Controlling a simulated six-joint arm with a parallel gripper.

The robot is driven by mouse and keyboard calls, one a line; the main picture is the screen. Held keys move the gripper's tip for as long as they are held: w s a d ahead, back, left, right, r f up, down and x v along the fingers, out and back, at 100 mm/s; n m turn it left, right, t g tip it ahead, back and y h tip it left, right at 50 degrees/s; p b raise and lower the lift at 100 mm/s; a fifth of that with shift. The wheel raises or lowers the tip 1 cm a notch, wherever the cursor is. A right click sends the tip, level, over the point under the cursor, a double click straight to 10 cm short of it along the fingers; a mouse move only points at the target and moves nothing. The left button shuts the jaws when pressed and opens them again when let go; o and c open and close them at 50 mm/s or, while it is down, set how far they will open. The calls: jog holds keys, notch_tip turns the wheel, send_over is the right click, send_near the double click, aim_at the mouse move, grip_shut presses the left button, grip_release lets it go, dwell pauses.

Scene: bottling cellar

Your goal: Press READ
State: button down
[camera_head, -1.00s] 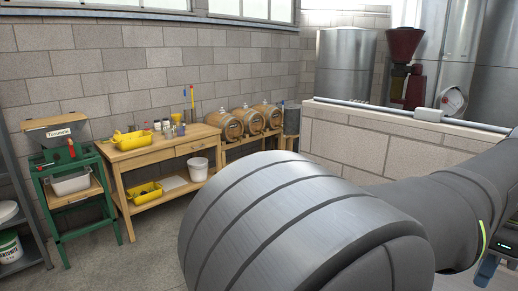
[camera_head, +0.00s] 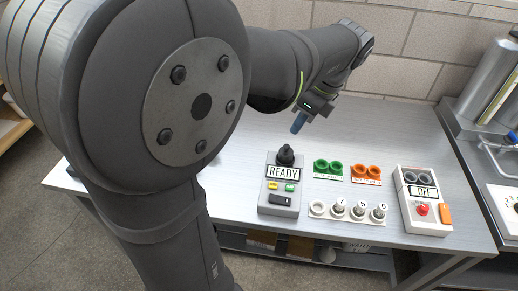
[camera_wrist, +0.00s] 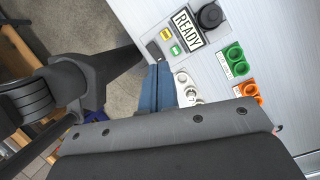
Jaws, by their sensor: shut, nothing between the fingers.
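A grey instrument (camera_head: 268,207) stands on the metal table. Its display (camera_head: 283,172) reads READY, and a black knob (camera_head: 286,156) sits behind it. A yellow button (camera_head: 273,186) and a green button (camera_head: 290,187) lie below the display; their lettering is too small to read. The wrist view also shows the yellow button (camera_wrist: 166,33), green button (camera_wrist: 175,49) and display (camera_wrist: 185,23). My gripper (camera_head: 297,124) is shut and empty, its blue fingers above the table behind the instrument. In the wrist view, the fingertips (camera_wrist: 158,66) appear near the buttons; contact is not visible.
Green cups (camera_head: 328,168) and orange cups (camera_head: 367,173) sit right of the instrument. A white rack (camera_head: 346,217) with numbered pieces is in front of them. A white box (camera_head: 427,227) reading OFF stands farther right. The table's back is clear.

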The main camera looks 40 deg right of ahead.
aim_at(293, 189)
notch_tip(293, 189, down, 12)
jog(key=s+m+t, duration=0.1)
jog(key=m+t, duration=0.4)
jog(key=m, duration=0.5)
jog(key=shift+s+r+t+y, duration=0.15)
jog(key=shift+r+t+y, duration=0.15)
jog(key=shift+t, duration=0.1)
jog(key=shift+d+f, duration=0.1)
jog(key=shift+f, duration=4.4)
jog(key=shift+f, duration=0.1)
jog(key=shift+f, duration=0.3)
